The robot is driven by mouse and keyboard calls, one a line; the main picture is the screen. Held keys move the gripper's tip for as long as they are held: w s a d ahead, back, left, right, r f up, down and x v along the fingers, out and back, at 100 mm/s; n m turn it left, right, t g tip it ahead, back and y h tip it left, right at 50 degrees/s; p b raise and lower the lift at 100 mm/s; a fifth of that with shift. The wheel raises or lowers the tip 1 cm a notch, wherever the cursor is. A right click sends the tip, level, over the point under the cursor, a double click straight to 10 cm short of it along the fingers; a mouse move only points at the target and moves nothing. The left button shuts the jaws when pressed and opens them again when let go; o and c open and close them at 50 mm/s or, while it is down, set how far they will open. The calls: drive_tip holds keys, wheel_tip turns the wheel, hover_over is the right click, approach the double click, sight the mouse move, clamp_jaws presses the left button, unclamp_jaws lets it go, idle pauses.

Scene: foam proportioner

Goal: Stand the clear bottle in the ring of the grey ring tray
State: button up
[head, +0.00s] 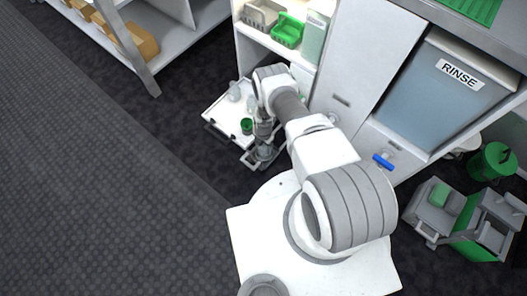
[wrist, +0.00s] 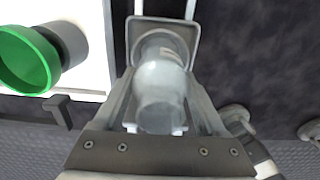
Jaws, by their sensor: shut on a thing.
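My gripper (wrist: 160,125) is shut on the clear bottle (wrist: 160,80), which sits between the two fingers in the wrist view. Just past the bottle is a grey square frame (wrist: 194,42), which looks like the grey ring tray. The bottle's far end overlaps this frame; I cannot tell whether it is inside the ring or above it. In the head view my gripper (head: 264,138) points down beside the white pull-out shelf, over a grey piece low near the floor. The bottle is hard to make out there.
The white pull-out shelf (head: 222,112) holds a green cup (head: 246,126) and pale bottles close to the left of my gripper. The green-rimmed cup also shows in the wrist view (wrist: 28,60). The cabinet (head: 350,60) stands behind; open dark floor lies at left.

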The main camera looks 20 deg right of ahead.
sight(263, 150)
wheel_tip(263, 150, down, 4)
drive_tip(key=shift+r+b, duration=0.1)
drive_tip(key=shift+b, duration=0.85)
drive_tip(key=shift+r, duration=0.1)
